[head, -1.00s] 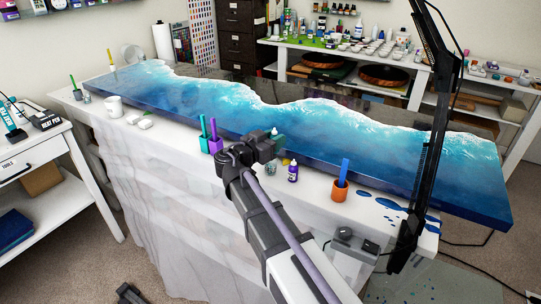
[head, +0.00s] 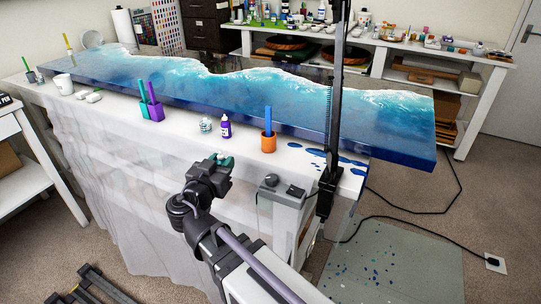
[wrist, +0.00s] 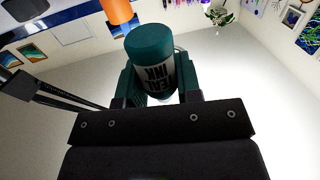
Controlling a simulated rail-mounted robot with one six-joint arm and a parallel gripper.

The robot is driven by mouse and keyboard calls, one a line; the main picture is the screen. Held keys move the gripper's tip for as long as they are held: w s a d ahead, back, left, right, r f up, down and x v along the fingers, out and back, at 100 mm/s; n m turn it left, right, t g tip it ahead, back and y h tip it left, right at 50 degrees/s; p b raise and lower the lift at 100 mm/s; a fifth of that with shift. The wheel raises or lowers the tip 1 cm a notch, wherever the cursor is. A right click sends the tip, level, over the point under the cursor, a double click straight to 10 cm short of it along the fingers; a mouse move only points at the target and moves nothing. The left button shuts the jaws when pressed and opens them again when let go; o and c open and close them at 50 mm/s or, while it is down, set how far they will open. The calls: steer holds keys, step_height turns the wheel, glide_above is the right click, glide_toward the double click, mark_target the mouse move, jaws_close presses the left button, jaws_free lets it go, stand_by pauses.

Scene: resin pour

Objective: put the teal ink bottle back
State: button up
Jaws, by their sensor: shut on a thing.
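The teal ink bottle (wrist: 152,62) is between my gripper's fingers (wrist: 158,84) in the wrist view, with its label partly readable. My gripper is shut on it. In the head view my gripper (head: 222,163) is in front of the white-draped work table's near edge, and only a small teal part of the bottle (head: 226,160) shows there. The rest is hidden by the gripper. On the table behind stand a purple ink bottle (head: 225,127) and a small clear jar (head: 206,125).
An orange cup (head: 268,143) with a blue stick, and a teal and a purple cup (head: 156,112), stand along the table edge. A black lamp post (head: 333,120) rises right of my gripper. A control box (head: 280,184) sits nearby. Crowded shelves (head: 390,60) stand behind.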

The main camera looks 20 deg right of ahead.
steer(key=shift+s+d, duration=0.15)
steer(key=shift+s, duration=0.05)
steer(key=shift+w, duration=0.15)
steer(key=x, duration=0.8)
steer(key=a+x, duration=0.1)
steer(key=x, duration=0.4)
steer(key=shift+w+d, duration=0.1)
steer(key=shift+w, duration=0.25)
steer(key=x, duration=0.4)
steer(key=shift+w+d, duration=0.2)
steer(key=shift+w, duration=0.1)
steer(key=shift+d+f, duration=0.15)
steer(key=shift+f, duration=0.15)
steer(key=shift+r, duration=0.15)
steer(key=o, duration=0.9)
steer(key=shift+o, duration=0.2)
steer(key=v, duration=1.2)
steer(key=shift+r, duration=0.1)
